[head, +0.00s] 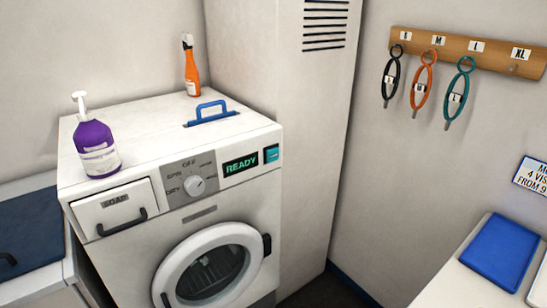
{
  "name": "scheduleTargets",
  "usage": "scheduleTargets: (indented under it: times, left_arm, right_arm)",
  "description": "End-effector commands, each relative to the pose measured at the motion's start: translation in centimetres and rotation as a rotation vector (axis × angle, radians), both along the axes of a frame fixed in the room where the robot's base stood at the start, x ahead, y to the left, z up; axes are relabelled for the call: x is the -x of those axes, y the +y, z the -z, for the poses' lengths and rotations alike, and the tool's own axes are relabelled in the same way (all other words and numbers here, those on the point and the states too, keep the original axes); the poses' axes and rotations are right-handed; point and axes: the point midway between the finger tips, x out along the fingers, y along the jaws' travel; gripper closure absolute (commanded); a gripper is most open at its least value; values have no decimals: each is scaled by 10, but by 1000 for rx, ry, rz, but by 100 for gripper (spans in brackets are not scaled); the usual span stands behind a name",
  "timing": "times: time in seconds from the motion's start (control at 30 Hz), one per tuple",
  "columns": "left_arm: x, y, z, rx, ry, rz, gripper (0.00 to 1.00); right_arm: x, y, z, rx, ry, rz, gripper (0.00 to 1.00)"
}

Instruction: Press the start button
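The start button is most likely the teal square button (271,154) at the right end of the washing machine's front panel; its marking is too small to read. Left of it, a dark display (240,165) reads READY in green. The white washing machine (140,225) stands at the left, with a round dial (194,186) on a grey plate, a closed SOAP drawer (115,207) and a closed round door (172,262). Neither of my grippers is in the head view.
A purple pump bottle (96,148), an orange bottle (191,72) and a blue handle (212,112) are on the machine's top. A tall white cabinet (290,100) stands beside it. Looped leads hang from a wooden rack (450,48). A blue pad (498,252) lies on a counter at right.

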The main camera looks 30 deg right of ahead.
Motion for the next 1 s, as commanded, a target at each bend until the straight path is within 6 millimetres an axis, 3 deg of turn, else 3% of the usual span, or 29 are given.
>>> scheduleTargets:
  times: [0.03, 0.17, 1.0]
  left_arm:
    - [0, 0, 0, 0, 0, 0, 100]
    - [0, 0, 0, 0, 0, 0, 100]
    - [0, 0, 0, 0, 0, 0, 100]
  right_arm:
    - [0, 0, 0, 0, 0, 0, 83]
    - [0, 0, 0, 0, 0, 0, 100]
    - [0, 0, 0, 0, 0, 0, 100]
